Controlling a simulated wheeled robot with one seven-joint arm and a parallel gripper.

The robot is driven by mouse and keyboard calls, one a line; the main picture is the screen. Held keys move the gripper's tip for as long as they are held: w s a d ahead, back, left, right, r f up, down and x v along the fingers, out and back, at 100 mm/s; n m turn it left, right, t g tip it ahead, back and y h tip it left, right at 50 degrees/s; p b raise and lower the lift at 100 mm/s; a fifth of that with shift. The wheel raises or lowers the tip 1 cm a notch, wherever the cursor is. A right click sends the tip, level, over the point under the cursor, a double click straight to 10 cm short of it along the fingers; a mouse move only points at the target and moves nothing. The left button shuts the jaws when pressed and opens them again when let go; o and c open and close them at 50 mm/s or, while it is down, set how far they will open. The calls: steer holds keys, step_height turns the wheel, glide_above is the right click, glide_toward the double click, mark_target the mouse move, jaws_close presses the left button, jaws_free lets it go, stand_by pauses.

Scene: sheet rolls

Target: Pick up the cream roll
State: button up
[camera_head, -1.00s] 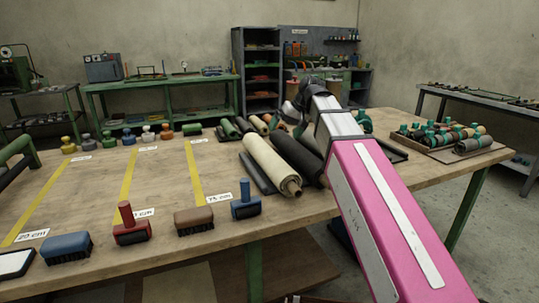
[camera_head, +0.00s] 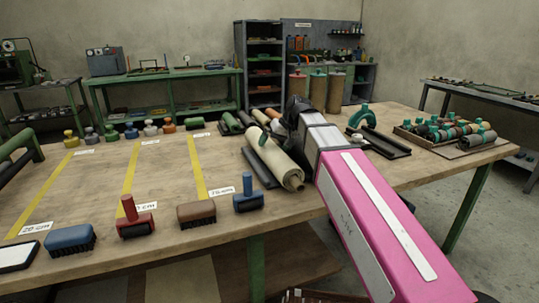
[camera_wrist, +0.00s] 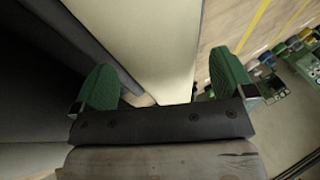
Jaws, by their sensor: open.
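The cream roll (camera_head: 284,170) lies on the wooden table, its near end toward me. My gripper (camera_head: 275,138) is over its far part, with one green finger pad showing against its left side. In the wrist view the cream roll (camera_wrist: 145,35) passes between the two spread green fingers of my gripper (camera_wrist: 165,85). The left finger sits between it and the dark roll; a gap shows beside the right finger. The jaws are open. My arm hides the dark rolls to the right in the head view.
A dark roll (camera_wrist: 35,80) lies close along the left side in the wrist view. A thin dark strip (camera_head: 260,167) lies left of the cream roll. Brushes and a blue-handled tool (camera_head: 248,195) line the front edge. A tray of small rolls (camera_head: 440,142) is at right.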

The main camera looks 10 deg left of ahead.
steer(key=shift+a+f, duration=0.2)
steer(key=shift+f, duration=0.15)
steer(key=c, duration=1.4)
steer(key=shift+r, duration=0.1)
steer(key=shift+c, duration=0.6)
